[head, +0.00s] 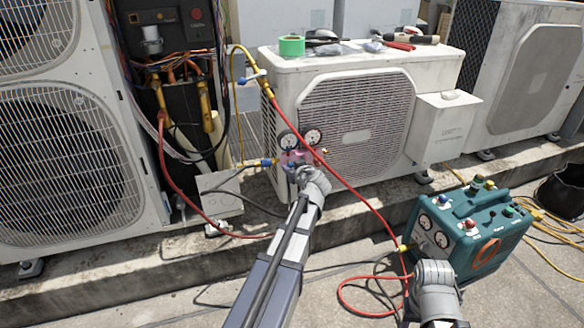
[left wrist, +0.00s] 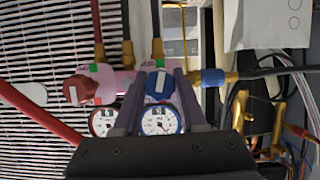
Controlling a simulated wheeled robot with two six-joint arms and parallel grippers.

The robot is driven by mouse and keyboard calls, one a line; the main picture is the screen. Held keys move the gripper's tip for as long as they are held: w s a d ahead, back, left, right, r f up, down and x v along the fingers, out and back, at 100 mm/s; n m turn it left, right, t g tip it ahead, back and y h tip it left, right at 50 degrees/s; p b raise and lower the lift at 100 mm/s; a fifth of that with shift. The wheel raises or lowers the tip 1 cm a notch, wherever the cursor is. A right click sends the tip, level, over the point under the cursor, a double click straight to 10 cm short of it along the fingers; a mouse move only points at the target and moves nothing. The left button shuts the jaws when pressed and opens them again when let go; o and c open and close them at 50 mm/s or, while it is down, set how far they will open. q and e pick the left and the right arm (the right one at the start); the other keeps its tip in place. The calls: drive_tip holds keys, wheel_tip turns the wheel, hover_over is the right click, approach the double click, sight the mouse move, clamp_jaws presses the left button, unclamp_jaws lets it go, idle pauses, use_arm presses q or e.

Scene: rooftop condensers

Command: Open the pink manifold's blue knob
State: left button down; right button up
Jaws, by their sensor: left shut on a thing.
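The pink manifold (head: 291,158) is in front of the white condenser's left side in the head view, with two round gauges above it. In the left wrist view the manifold (left wrist: 122,80) spans the middle, with a red knob (left wrist: 82,89) at one end. The blue knob (left wrist: 160,86) bears a white stripe, upright in that picture. My left gripper (left wrist: 160,75) is shut on the blue knob, one finger on each side. In the head view my left gripper (head: 297,170) is at the manifold, its fingers mostly hidden by my wrist. My right arm shows low right; its fingers do not show.
A yellow hose and black cables hang at the left. Tape (head: 291,46) and tools lie on the condenser top (head: 335,63). A concrete ledge runs below.

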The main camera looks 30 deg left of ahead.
use_arm(q)
drive_tip(key=shift+n, duration=0.4)
drive_tip(key=shift+t+h, duration=0.3)
drive_tip(key=shift+c, duration=2.3)
unclamp_jaws()
drive_tip(key=p+v, duration=0.3)
drive_tip(key=v, duration=0.4)
drive_tip(key=shift+s+d, duration=0.25)
drive_tip(key=shift+d, duration=0.05)
